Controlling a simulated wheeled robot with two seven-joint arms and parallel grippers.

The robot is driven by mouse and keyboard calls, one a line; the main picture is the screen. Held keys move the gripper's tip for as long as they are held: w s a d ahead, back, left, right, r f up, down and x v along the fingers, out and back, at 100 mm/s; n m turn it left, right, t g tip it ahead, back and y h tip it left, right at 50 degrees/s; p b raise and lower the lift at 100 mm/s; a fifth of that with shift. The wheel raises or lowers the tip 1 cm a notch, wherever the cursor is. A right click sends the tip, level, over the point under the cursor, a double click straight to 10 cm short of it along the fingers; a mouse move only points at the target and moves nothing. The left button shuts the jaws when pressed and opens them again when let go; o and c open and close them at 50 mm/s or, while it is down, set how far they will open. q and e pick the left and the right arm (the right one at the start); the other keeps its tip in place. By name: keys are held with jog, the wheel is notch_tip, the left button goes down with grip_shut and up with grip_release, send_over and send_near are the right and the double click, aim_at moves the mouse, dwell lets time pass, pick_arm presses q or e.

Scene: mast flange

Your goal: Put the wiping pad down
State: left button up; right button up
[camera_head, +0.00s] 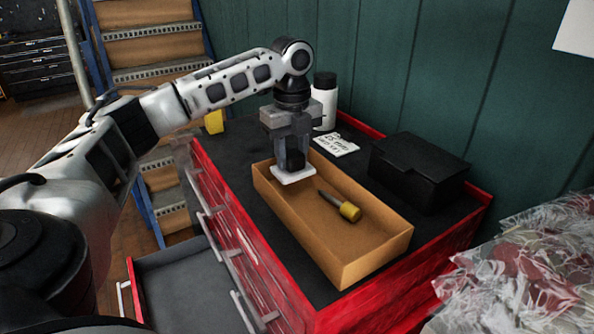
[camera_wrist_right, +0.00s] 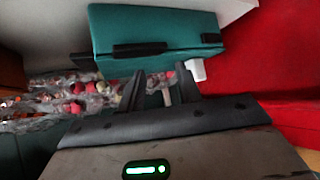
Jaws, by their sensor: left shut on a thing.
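The wiping pad (camera_head: 293,176) has a flat white base and a dark upper part. It is at the far left end of the shallow brown tray (camera_head: 372,262), over the tray's edge. My left gripper (camera_head: 291,150) points down from above and is shut on the pad's dark upper part. I cannot tell whether the pad's base touches the tray. In the right wrist view, my right gripper (camera_wrist_right: 161,90) has its two dark fingers apart, with no held thing visible. It is not seen in the head view.
A yellow-handled tool (camera_head: 346,209) lies in the tray. On the red cabinet's black top stand a black box (camera_head: 420,170), a white bottle (camera_head: 325,100) and a lettered card (camera_head: 336,144). A drawer (camera_head: 185,285) is open below. A teal case (camera_wrist_right: 155,35) shows in the wrist view.

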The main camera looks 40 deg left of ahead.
aim_at(297, 171)
pick_arm(q)
jog(key=shift+w+d+f, duration=0.15)
jog(key=shift+d+f, duration=0.1)
jog(key=shift+f, duration=0.05)
jog(key=shift+w+d+f, duration=0.1)
jog(key=shift+d+f, duration=0.1)
jog(key=shift+f, duration=1.65)
jog(key=o, duration=0.9)
jog(key=shift+f, duration=0.1)
notch_tip(297, 171, up, 12)
jog(key=shift+r, duration=0.15)
